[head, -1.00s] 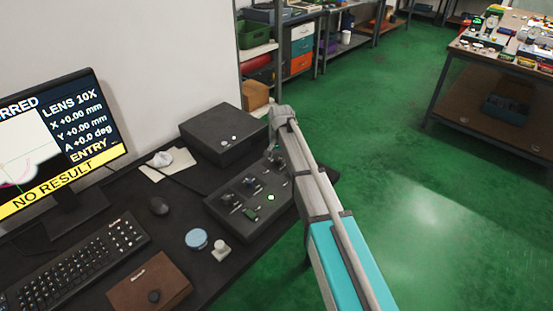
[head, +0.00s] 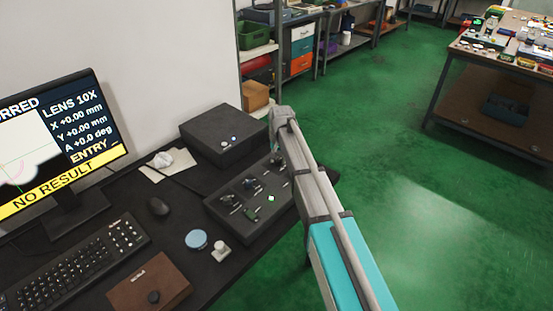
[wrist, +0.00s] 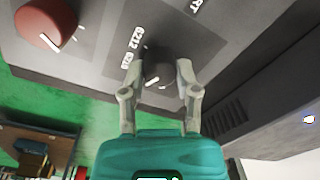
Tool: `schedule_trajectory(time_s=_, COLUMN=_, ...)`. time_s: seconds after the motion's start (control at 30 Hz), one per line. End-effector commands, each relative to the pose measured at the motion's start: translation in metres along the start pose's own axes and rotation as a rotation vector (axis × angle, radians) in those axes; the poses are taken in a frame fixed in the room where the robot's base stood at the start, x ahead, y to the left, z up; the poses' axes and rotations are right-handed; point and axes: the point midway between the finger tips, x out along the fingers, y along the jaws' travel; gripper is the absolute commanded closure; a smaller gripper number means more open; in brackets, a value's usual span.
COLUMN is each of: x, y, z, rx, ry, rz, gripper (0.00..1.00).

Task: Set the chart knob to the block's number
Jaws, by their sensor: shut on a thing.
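In the wrist view my gripper (wrist: 160,78) is shut on a dark round knob (wrist: 157,62), with one finger on each side of it. The knob has a pale pointer mark and stands on a grey panel (wrist: 95,45). Printed white labels sit around it; one seems to read 6212 and another is too small to read surely. In the head view my arm reaches up past the desk's right end, and the gripper and knob are hidden there. I cannot make out a numbered block in either view.
A red knob (wrist: 46,22) sits on the same panel. On the desk are a monitor (head: 60,140) reading NO RESULT, a keyboard (head: 80,265), a dark box (head: 222,133), a tray of small parts (head: 225,215) and a brown case (head: 150,280). Green floor lies open at right.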

Motion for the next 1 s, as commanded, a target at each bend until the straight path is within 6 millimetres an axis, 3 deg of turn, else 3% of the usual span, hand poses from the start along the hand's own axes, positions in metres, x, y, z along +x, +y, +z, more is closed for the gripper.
schedule_trajectory(time_s=0.33, x=0.0002, y=-0.0003, z=-0.0003, rx=-0.22, ry=-0.008, rz=-0.001, gripper=1.0)
schedule_trajectory(time_s=0.73, x=0.0002, y=0.0001, z=-0.0003, rx=-0.252, ry=-0.01, rz=-0.001, gripper=1.0)
schedule_trajectory(time_s=0.77, x=0.0002, y=0.0002, z=-0.0003, rx=-0.252, ry=-0.009, rz=0.0, gripper=0.55)
schedule_trajectory(time_s=0.93, x=0.0001, y=0.0003, z=-0.0004, rx=-0.251, ry=-0.01, rz=0.0, gripper=0.24)
schedule_trajectory(time_s=1.0, x=0.0001, y=0.0003, z=-0.0004, rx=-0.251, ry=-0.01, rz=0.0, gripper=0.24)
